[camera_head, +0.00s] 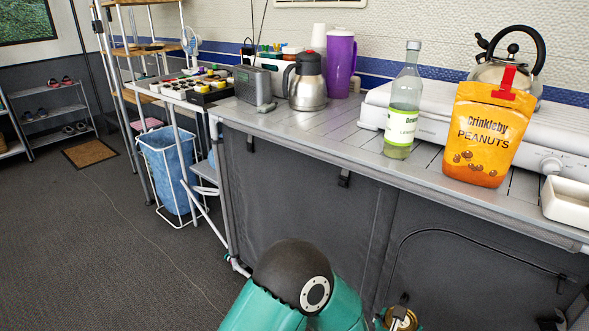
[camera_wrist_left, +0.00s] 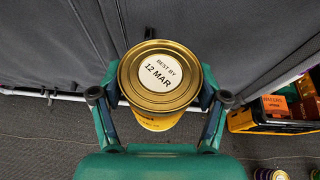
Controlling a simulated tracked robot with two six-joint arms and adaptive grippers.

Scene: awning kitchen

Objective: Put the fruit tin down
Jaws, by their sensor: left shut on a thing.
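The fruit tin (camera_wrist_left: 160,118) is in my left gripper (camera_wrist_left: 160,97) in the left wrist view. Its gold lid faces the camera and carries a round white label reading "BEST BY 12 MAR". A yellow side shows below the lid. The two fingers sit on opposite sides of the tin, shut on it. Carpet and the dark cabinet front show behind the tin. In the head view a small part of a gold lid (camera_head: 400,319) shows at the bottom edge, below the countertop, beside my green arm. My right gripper is not in view.
The grey countertop (camera_head: 330,134) holds a peanut bag (camera_head: 482,135), a glass bottle (camera_head: 403,115), a steel jug (camera_head: 307,85), a radio (camera_head: 254,86) and a purple tumbler (camera_head: 340,62). Bare counter lies between jug and bottle. In the wrist view a yellow-rimmed crate (camera_wrist_left: 245,121) stands right.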

